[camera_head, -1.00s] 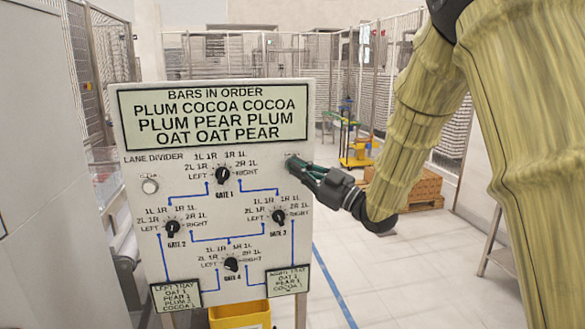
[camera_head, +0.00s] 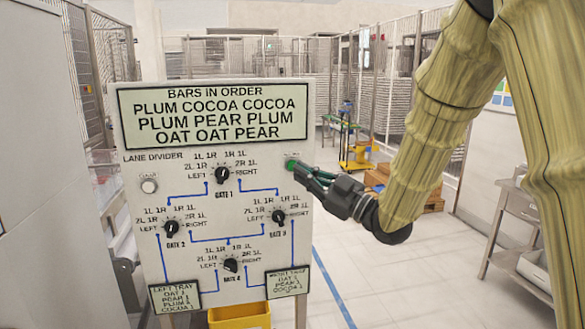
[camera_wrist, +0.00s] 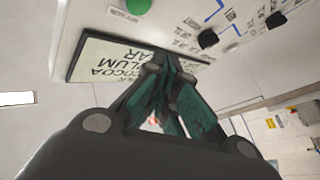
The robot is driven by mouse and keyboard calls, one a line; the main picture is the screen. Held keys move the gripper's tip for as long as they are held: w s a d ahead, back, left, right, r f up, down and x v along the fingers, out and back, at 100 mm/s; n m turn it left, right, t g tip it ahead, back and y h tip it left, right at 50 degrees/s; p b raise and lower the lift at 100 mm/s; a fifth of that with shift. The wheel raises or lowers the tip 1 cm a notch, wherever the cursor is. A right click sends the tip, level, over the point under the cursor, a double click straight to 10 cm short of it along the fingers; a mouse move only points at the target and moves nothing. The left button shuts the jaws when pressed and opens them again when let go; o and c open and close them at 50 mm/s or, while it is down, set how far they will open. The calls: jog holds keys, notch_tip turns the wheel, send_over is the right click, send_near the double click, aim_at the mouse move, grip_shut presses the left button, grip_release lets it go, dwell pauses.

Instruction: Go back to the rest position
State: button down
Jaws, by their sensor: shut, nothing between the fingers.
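My gripper (camera_head: 299,171) is shut and empty at the upper right edge of the white lane divider panel (camera_head: 140,205). Its dark green fingertips are just below and right of a green button (camera_head: 291,164). A small gap seems to lie between the fingertips and the button. In the wrist view my closed fingers (camera_wrist: 163,62) point toward the panel's display (camera_wrist: 105,60), and the green button (camera_wrist: 138,6) is uncovered above them.
The panel carries several black gate knobs (camera_head: 222,174) and a white button (camera_head: 149,185). A yellow bin (camera_head: 240,316) is below it. A metal table (camera_head: 515,225) stands at the right. Open floor (camera_head: 400,275) lies between the panel and the table.

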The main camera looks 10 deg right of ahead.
dwell(0.4)
notch_tip(320, 180, down, 24)
jog(key=d+m+h, duration=0.1)
jog(key=m+h, duration=0.5)
jog(key=h, duration=0.1)
jog(key=s+d+f+m+g+h+b, duration=0.15)
jog(key=s+f, duration=0.25)
jog(key=f, duration=0.7)
jog(key=s+f+m+g+h, duration=0.2)
jog(key=s+f+m+g, duration=0.15)
jog(key=f, duration=0.75)
jog(key=s+f+m+g+h, duration=0.1)
jog(key=s+f+g, duration=0.2)
jog(key=s+f, duration=0.5)
jog(key=s+f+m+g+h+b, duration=0.1)
jog(key=s+f+g, duration=0.3)
jog(key=s, duration=1.2)
jog(key=s+d+f+m+g+h, duration=0.1)
jog(key=s+f+g+h, duration=0.1)
jog(key=s+f, duration=1)
jog(key=shift+s+m+g, duration=0.3)
jog(key=shift+s+g, duration=0.2)
jog(key=shift+g, duration=0.3)
